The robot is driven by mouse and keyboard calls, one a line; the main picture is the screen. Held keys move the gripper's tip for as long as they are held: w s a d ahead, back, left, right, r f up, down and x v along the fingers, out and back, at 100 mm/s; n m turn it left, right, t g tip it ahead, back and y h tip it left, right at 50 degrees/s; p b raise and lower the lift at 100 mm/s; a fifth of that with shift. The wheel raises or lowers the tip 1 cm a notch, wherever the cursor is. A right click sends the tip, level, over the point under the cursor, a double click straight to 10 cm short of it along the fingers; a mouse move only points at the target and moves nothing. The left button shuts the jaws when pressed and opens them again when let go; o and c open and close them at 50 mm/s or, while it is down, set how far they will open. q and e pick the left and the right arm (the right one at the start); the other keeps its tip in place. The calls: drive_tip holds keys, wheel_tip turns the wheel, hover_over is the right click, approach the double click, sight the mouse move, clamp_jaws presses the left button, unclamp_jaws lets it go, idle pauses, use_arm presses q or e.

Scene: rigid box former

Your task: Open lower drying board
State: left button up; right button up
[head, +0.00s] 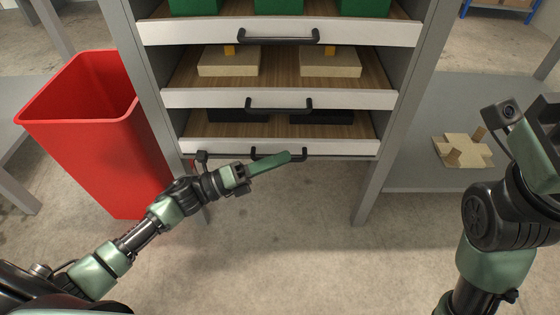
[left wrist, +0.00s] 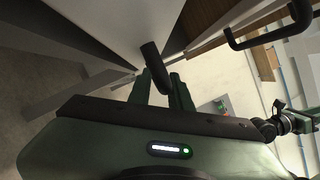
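The lower drying board (head: 230,131) is the lowest wooden shelf in the grey rack, with a pale front strip and dark items on it. It sits in line with the boards above. Its black bar handle (head: 260,153) is partly hidden behind my left gripper (head: 284,157). In the left wrist view the handle (left wrist: 154,65) lies between the two green fingers of my left gripper (left wrist: 160,88), which stand close on either side of it. My right arm is at the right edge, away from the rack; its fingers are not clear.
A middle board (head: 190,97) holds pale wooden pieces; an upper board (head: 160,33) holds green boxes. A red bin (head: 110,130) stands left of the rack. A wooden piece (head: 462,150) lies on a grey surface at the right. The floor in front is clear.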

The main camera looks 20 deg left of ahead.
use_arm(q)
drive_tip(key=shift+w+d, duration=0.1)
drive_tip(key=shift+d, duration=0.05)
clamp_jaws()
idle(1.4)
